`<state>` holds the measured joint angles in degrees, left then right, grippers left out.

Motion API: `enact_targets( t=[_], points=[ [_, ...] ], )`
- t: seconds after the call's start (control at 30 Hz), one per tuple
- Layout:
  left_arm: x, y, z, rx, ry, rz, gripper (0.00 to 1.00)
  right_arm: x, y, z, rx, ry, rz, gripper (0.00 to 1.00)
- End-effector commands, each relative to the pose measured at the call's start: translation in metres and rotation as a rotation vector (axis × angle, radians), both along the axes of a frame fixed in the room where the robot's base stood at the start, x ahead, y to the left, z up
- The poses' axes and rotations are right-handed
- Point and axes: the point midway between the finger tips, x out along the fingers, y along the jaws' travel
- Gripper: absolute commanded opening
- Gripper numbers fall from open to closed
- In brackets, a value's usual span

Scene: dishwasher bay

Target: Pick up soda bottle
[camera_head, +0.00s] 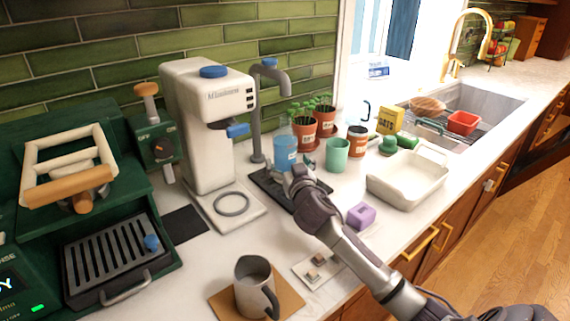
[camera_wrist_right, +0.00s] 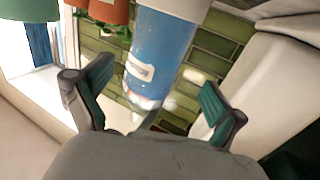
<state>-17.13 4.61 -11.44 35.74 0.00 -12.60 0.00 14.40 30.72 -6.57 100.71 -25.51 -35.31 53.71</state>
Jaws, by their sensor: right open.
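The soda bottle (camera_head: 285,148) is blue and stands upright on a dark drip tray (camera_head: 262,185) beside the tall grey tap. My right gripper (camera_head: 293,174) is in front of its lower part and hides some of it. In the right wrist view the bottle (camera_wrist_right: 165,50), with a small white label, shows between the two spread, green-padded fingers of my right gripper (camera_wrist_right: 155,82). The gripper is open, with gaps visible on both sides of the bottle. My left gripper is not in view.
A white coffee machine (camera_head: 208,120) stands to the left. Potted plants (camera_head: 303,130), a green cup (camera_head: 337,154) and a white dish (camera_head: 405,180) are to the right. A purple block (camera_head: 361,214) and a grey mug (camera_head: 252,285) are nearer the front.

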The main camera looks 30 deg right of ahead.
Motion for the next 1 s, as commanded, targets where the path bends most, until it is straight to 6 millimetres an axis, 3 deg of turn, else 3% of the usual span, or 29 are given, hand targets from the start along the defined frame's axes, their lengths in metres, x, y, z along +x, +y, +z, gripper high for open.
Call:
enact_targets(
  t=[0.4, 0.67, 1.0],
  points=[
    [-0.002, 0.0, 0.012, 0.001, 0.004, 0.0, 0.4, 0.045, -0.022, 0.001, 0.0, -0.001, -0.001, 0.96],
    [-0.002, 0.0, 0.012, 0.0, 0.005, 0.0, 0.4, 0.048, -0.022, -0.001, 0.0, 0.0, 0.0, 0.96],
    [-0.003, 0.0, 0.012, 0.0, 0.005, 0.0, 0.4, 0.048, -0.022, -0.001, 0.001, 0.0, 0.0, 0.41]
  ],
)
